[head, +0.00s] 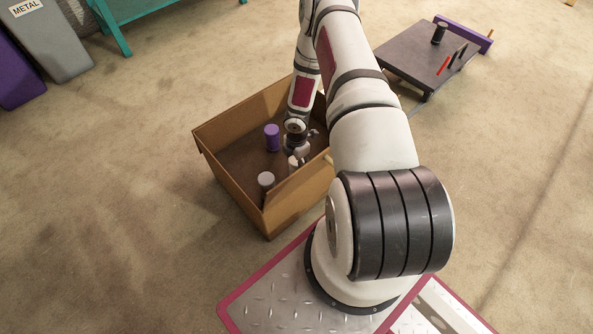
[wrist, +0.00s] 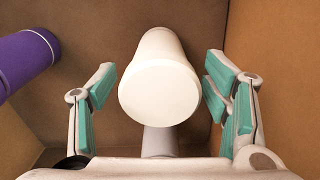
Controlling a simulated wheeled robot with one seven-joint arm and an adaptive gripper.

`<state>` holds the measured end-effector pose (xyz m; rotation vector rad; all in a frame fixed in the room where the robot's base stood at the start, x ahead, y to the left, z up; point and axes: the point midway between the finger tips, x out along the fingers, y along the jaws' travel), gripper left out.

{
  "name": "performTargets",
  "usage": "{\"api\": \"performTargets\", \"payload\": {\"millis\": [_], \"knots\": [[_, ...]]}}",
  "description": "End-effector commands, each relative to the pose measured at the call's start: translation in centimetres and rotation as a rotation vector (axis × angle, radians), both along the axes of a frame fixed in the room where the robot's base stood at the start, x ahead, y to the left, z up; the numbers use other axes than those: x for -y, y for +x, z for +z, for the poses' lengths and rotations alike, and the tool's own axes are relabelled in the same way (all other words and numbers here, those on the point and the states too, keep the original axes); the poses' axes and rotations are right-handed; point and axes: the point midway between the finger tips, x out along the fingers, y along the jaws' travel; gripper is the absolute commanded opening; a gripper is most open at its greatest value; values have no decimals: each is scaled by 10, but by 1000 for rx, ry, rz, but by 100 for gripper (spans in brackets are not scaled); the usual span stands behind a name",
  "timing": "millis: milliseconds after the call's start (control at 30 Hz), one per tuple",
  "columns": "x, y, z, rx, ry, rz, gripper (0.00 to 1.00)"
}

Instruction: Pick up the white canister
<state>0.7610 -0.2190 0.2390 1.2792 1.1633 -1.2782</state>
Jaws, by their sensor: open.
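The white canister (wrist: 158,88) stands between the open fingers of my gripper (wrist: 160,90) in the wrist view, its round top facing the camera. A gap shows on each side of it, wider on the left, so neither finger appears to touch it. In the head view my gripper (head: 302,152) is down inside a brown box, and a small part of the white canister (head: 293,164) shows beside it. My arm hides some of that side of the box.
The box (head: 235,193) has upright walls, one close to my right finger in the wrist view. A purple canister (head: 272,137) and a grey canister (head: 266,180) stand inside it. A dark low platform (head: 410,62) with several small items is at the back right. Open carpet lies left.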

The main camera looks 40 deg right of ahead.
Motion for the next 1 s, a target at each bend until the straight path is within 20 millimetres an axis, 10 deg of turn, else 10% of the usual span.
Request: {"api": "performTargets", "payload": {"millis": [367, 633, 1000], "knots": [[0, 0, -20, 1, -1, 1, 70], [0, 0, -20, 1, -1, 1, 10], [0, 1, -8, 2, -2, 0, 10]]}}
